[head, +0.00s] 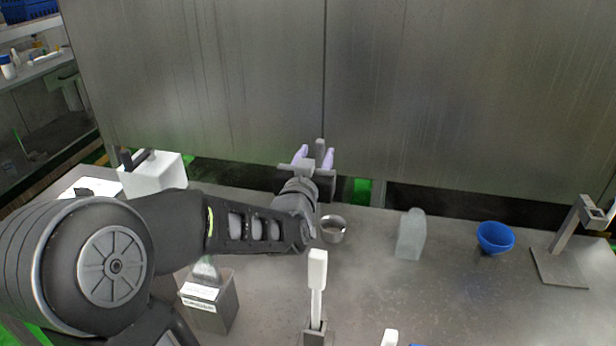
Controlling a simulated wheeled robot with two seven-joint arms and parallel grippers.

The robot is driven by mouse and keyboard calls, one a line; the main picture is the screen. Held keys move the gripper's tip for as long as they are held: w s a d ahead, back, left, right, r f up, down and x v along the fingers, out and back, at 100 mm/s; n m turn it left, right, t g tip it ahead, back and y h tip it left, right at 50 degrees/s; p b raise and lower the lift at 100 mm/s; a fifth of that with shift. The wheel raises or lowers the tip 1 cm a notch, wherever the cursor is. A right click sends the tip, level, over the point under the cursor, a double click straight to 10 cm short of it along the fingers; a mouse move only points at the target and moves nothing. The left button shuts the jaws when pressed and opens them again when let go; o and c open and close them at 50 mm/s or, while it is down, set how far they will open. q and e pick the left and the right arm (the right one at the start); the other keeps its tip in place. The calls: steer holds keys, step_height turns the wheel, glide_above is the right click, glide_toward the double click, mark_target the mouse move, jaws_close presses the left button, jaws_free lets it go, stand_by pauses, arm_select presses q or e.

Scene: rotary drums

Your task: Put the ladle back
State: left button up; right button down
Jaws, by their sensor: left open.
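My left gripper (314,157) is open, its two lilac fingertips apart with nothing seen between them. It is at the far edge of the table, in front of the metal panels. A tool with a white handle (317,270) stands upright in a dark holder (314,333) at the front middle. Its lower end is hidden, so I cannot tell whether it is the ladle. A small round metal cup (333,236) sits on the table just below and right of my left wrist. No ladle can be made out for certain. My right gripper is not in view.
A labelled metal box (212,308) stands at front left and a white box (155,174) at back left. A translucent block (410,236), a blue bowl (495,236) and a stand (562,262) are on the right. Another white piece (390,338) shows at the bottom edge.

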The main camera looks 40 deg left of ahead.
arm_select(q)
steer(key=b+v, duration=0.7)
steer(key=v, duration=0.1)
steer(key=shift+s+d+b, duration=0.2)
steer(key=shift+s+b, duration=0.15)
stand_by(0.4)
